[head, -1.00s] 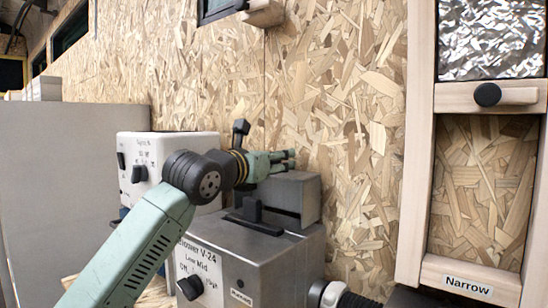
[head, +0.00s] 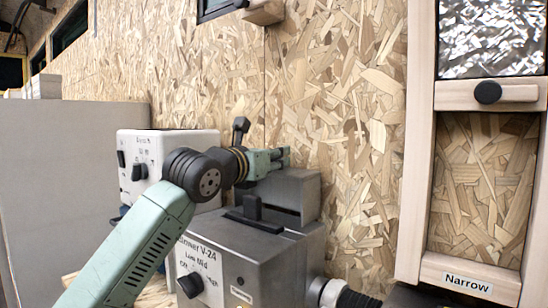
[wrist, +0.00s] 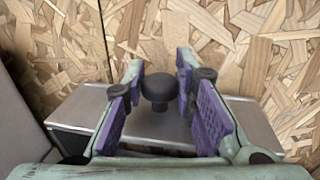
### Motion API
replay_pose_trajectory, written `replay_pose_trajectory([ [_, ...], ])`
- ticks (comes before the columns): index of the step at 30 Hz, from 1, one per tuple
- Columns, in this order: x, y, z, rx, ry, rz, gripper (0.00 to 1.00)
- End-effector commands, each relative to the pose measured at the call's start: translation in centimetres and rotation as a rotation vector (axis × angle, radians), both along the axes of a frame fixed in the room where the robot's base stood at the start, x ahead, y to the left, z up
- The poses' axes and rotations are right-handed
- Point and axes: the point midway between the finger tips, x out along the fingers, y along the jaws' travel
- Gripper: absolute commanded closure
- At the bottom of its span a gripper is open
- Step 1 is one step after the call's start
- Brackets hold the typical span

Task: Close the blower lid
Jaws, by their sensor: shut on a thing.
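The blower (head: 262,262) is a grey metal box with a dial and printed labels on its front, low in the middle of the head view. A raised grey block (head: 297,200), apparently its lid, stands at the back of its top, with a black upright piece (head: 252,208) in front. My gripper (head: 284,157) is just above that block. In the wrist view, a round black knob (wrist: 160,88) sits over grey metal (wrist: 240,122), between the purple-padded fingers of my gripper (wrist: 168,85). The gripper is shut on this knob. The knob is hidden in the head view.
A white box with dials (head: 138,160) stands behind my arm at the left. A chipboard wall (head: 350,120) rises close behind the blower. A black hose (head: 352,298) leaves its right side. A wooden frame labelled Narrow (head: 467,282) is at the right.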

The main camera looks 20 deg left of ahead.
Motion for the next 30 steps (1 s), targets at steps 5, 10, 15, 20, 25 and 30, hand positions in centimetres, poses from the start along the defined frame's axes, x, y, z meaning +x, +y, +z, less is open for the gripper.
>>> replay_pose_trajectory([
  [5,0.0,0.0,0.0,0.0,0.0,0.001,1.0],
  [10,0.0,0.1,0.0,0.0,-0.001,0.001,1.0],
  [15,-0.3,0.2,-0.3,-0.007,-0.02,0.001,1.0],
  [20,-1.0,0.4,-0.6,-0.028,-0.077,0.0,1.0],
  [25,-2.3,0.8,-0.8,-0.062,-0.174,0.0,1.0],
  [30,-3.6,1.3,-0.8,-0.101,-0.277,-0.001,1.0],
])
